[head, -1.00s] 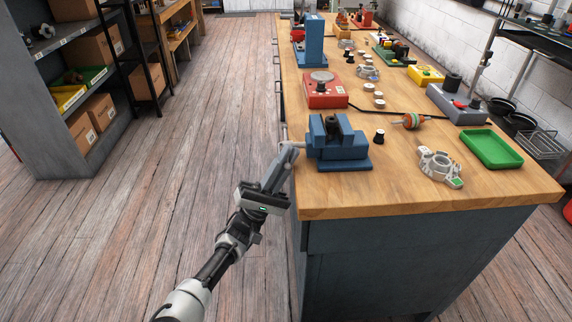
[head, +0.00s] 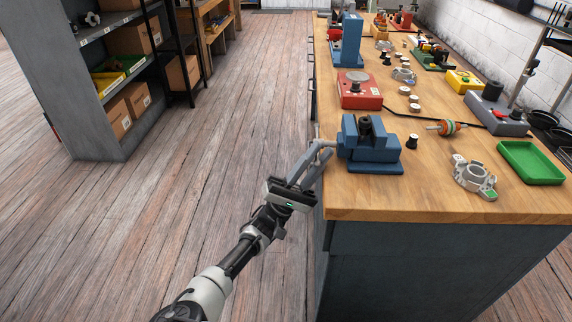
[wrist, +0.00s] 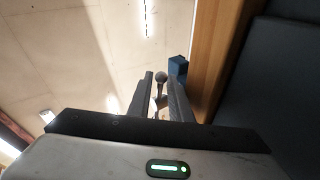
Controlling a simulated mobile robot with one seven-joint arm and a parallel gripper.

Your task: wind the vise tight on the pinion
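The blue vise (head: 369,148) stands at the near left edge of the workbench. A dark, round piece, which looks like the pinion (head: 365,124), sits upright between its jaws; its lower part is hidden. The vise's thin grey handle (head: 317,131) is at its left end, out past the bench edge. My gripper (head: 320,156) is beside this handle, left of the vise. In the wrist view its two fingers are apart, and the round knob of the handle (wrist: 161,77) shows between and beyond their tips. I see a gap around it and no clear contact.
The wooden bench top (head: 440,207) holds a small black knob-like part (head: 411,141), a pale metal housing (head: 473,176), a green tray (head: 530,162), a rotor (head: 446,127) and a red device (head: 360,90). The floor (head: 230,130) left of the bench is clear up to the shelf.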

